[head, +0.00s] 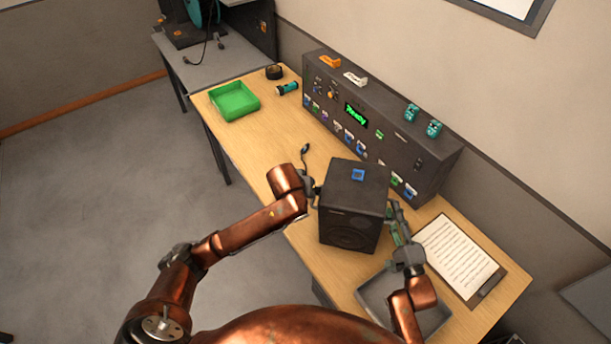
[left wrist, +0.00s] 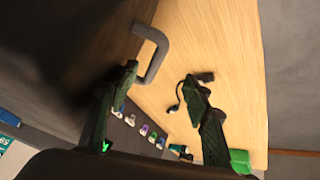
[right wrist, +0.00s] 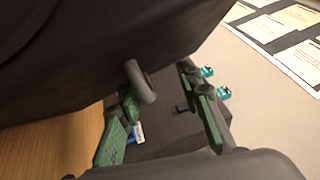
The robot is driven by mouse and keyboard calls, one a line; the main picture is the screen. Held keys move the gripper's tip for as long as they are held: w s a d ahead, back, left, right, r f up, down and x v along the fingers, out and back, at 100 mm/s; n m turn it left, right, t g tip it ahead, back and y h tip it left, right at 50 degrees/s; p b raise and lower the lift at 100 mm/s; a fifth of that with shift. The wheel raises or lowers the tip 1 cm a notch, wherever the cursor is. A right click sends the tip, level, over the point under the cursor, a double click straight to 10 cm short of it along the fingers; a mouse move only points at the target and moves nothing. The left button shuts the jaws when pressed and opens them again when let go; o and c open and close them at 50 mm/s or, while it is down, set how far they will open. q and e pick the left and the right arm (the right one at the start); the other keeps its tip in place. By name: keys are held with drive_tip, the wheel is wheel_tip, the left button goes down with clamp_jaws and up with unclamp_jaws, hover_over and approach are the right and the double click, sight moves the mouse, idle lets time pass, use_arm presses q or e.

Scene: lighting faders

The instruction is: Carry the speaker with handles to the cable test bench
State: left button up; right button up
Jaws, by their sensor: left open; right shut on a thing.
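The speaker (head: 345,232) is a black box with a blue square on its top, over the near part of the wooden table. My left gripper (head: 314,190) is open at its left side; in the left wrist view a grey handle (left wrist: 160,45) shows between the spread fingers. My right gripper (head: 394,218) is at its right side, shut on the other handle (right wrist: 140,82), seen in the right wrist view. A grey bench (head: 222,62) with a black cable and a teal reel, apparently the cable test bench, stands at the far left end.
A dark fader console (head: 385,122) stands along the wall behind the speaker. A green tray (head: 234,101), a torch (head: 287,88) and a black roll (head: 274,72) lie on the table's far part. A clipboard (head: 460,255) and a grey tray (head: 375,293) are near. Open floor lies left.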

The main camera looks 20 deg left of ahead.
use_arm(q)
drive_tip(key=shift+d+r, duration=0.2)
drive_tip(key=shift+d, duration=0.3)
use_arm(e)
drive_tip(key=shift+a+r, duration=0.45)
drive_tip(key=shift+r, duration=0.1)
use_arm(q)
drive_tip(key=v, duration=0.8)
drive_tip(key=shift+a, duration=0.4)
use_arm(e)
drive_tip(key=shift+d+f, duration=0.1)
drive_tip(key=shift+d, duration=0.1)
use_arm(q)
drive_tip(key=shift+f, duration=0.1)
use_arm(e)
drive_tip(key=o, duration=0.9)
drive_tip(key=shift+f, duration=0.15)
drive_tip(key=shift+o, duration=0.4)
drive_tip(key=shift+s, duration=0.1)
drive_tip(key=shift+f, duration=0.15)
